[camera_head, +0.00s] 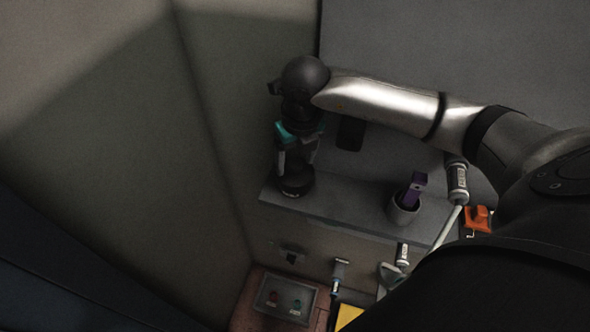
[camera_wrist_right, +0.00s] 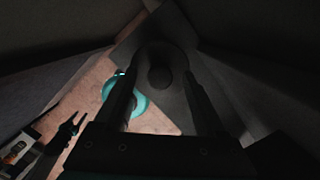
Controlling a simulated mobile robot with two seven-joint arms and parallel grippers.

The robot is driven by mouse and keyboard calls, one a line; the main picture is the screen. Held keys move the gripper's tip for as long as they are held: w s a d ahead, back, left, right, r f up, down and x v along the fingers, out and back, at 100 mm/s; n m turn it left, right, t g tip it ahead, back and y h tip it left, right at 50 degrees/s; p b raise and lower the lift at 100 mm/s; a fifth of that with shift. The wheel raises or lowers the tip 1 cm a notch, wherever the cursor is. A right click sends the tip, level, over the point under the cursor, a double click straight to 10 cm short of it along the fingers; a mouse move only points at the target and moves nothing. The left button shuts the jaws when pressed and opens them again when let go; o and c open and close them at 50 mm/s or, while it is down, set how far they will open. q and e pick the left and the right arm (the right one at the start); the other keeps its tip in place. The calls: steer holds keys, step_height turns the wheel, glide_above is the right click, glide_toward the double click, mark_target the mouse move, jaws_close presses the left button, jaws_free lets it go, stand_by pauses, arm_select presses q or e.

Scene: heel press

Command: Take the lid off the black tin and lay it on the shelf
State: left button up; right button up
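The black tin (camera_head: 295,185) stands at the left end of the grey shelf (camera_head: 345,203), close to the corner wall. Its round dark top (camera_wrist_right: 160,73) shows in the right wrist view; I cannot make out where lid and body meet. My right gripper (camera_head: 297,160) points down just above the tin. Its two fingers are apart, one on each side of the tin's top in the right wrist view, and I cannot tell whether they touch it. My left gripper is not in view.
On the shelf, a grey cup (camera_head: 403,212) holds a purple item (camera_head: 415,188). A dark upright block (camera_head: 351,133) stands behind. The shelf between tin and cup is bare.

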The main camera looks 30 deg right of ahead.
mark_target(296, 164)
steer(key=c, duration=1)
steer(key=shift+r, duration=0.1)
step_height(296, 164, up, 20)
steer(key=p, duration=0.1)
